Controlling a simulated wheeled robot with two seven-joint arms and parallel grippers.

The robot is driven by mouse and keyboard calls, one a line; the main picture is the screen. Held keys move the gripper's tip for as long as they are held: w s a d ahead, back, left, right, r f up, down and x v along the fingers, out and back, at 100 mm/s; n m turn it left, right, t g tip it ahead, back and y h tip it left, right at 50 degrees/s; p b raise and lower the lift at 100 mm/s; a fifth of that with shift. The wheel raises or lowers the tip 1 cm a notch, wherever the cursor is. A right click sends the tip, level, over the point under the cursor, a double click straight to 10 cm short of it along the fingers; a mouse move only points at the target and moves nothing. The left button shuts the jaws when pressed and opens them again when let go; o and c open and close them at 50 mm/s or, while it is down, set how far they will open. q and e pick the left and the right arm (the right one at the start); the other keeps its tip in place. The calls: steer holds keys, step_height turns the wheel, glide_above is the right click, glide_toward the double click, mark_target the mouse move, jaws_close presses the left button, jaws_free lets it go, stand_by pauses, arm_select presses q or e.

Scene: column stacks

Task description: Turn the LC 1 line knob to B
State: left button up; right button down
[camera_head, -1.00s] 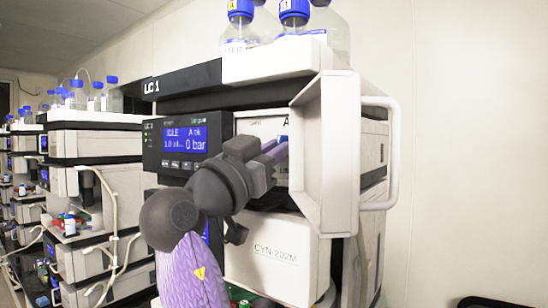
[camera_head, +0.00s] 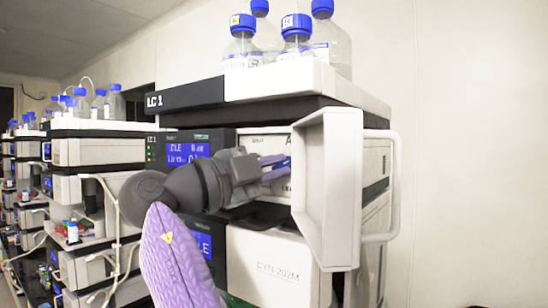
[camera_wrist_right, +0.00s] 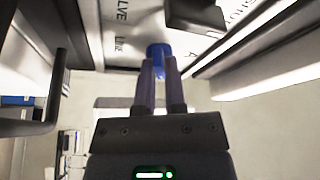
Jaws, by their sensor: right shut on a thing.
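The LC 1 stack (camera_head: 185,95) stands in the middle of the head view. Its valve panel (camera_head: 258,143) is white and partly hidden by my gripper. The line knob (camera_wrist_right: 158,52) is blue and shows in the right wrist view between my fingertips. My right gripper (camera_head: 281,163) is shut on the knob at the panel, reaching in from the left beside the open door. It also shows in the right wrist view (camera_wrist_right: 160,68). A letter A shows at the panel's upper right; the knob's pointing is hidden. My left gripper is not in view.
A white open door (camera_head: 328,190) with a handle (camera_head: 394,185) stands just right of my gripper. Bottles with blue caps (camera_head: 297,38) stand on top of the stack. More stacks (camera_head: 95,150) line the left side.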

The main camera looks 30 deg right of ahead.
steer(key=shift+r+m+g+y+p, duration=0.15)
steer(key=shift+m+y+p, duration=0.4)
steer(key=shift+m, duration=0.7)
steer(key=shift+r+m+g+y+p, duration=0.15)
steer(key=shift+m+y+p, duration=0.2)
steer(key=shift+m+p, duration=0.65)
steer(key=shift+f+m, duration=0.15)
steer(key=shift+m, duration=0.3)
steer(key=c, duration=0.7)
jaws_free()
